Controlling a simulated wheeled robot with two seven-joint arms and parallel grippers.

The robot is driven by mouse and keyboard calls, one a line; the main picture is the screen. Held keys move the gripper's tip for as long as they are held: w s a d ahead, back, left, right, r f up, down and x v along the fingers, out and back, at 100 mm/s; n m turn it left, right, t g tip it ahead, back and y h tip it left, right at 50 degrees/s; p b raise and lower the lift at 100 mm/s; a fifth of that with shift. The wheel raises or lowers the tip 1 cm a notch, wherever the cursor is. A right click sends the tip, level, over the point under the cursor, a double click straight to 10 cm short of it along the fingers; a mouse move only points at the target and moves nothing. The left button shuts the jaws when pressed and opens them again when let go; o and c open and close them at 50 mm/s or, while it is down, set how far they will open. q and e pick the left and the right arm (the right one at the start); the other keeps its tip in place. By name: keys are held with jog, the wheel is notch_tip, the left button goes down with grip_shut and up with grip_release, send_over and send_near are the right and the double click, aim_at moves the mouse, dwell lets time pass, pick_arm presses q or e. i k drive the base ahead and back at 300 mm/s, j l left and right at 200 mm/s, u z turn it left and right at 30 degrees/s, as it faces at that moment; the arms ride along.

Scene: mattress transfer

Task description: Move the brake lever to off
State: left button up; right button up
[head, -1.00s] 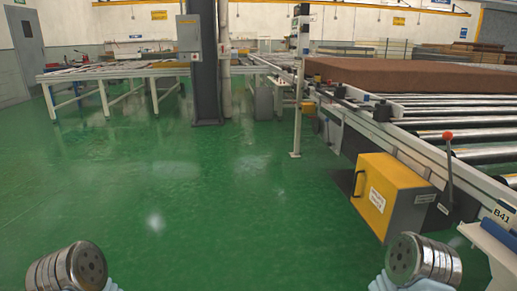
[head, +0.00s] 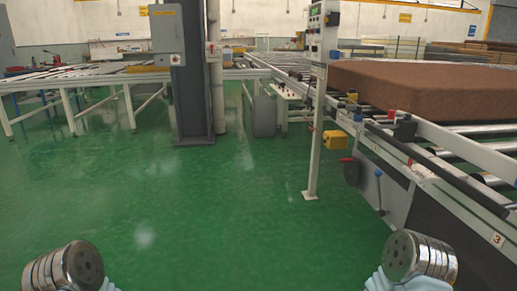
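A thin upright lever with a blue knob (head: 379,174) stands on the side of the roller conveyor at right. Beside it, a red handle (head: 346,160) sits above a dark round disc (head: 351,174) on the conveyor side. I cannot tell which of these is the brake lever, and no on or off label is readable. My arms' round metal ends show at the bottom left and bottom right corners, well apart from the levers. No gripper fingers show.
A brown mattress block (head: 420,88) lies on the roller conveyor (head: 440,170). A control box on a white post (head: 313,150) stands before the conveyor. A dark column (head: 193,80) and a white-legged roller table (head: 128,105) are at left. The green floor (head: 200,210) ahead is clear.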

aim_at(311, 80)
jog(key=i, duration=2.75)
